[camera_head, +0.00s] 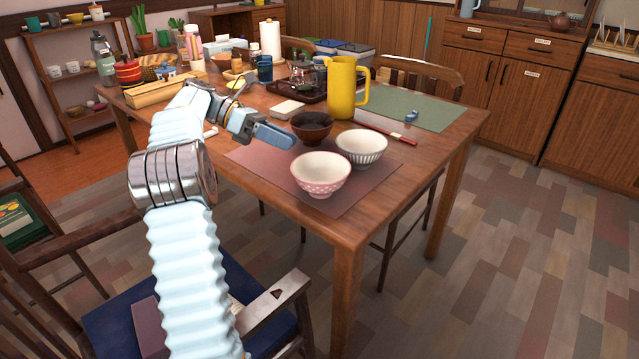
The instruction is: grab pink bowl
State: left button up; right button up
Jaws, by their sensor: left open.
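The pink bowl (320,180), white inside with a pink patterned outside, stands upright on a reddish placemat (262,172) near the table's front corner. My left gripper (286,138) is above the table, up and to the left of the pink bowl in the picture, with a gap between them. It is open and nothing shows between its fingers, which are seen mostly from the side. My right gripper is not in view.
A striped bowl (362,150) stands close behind the pink bowl on its right, and a dark brown bowl (312,128) behind it. A yellow pitcher (342,90) and red chopsticks (385,132) are farther back. A chair (270,305) stands at the table's front.

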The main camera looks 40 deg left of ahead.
aim_at(323, 157)
pick_arm(q)
jog(key=x, duration=1)
jog(key=shift+s+d+r, duration=0.1)
jog(key=shift+r, duration=0.15)
grip_shut()
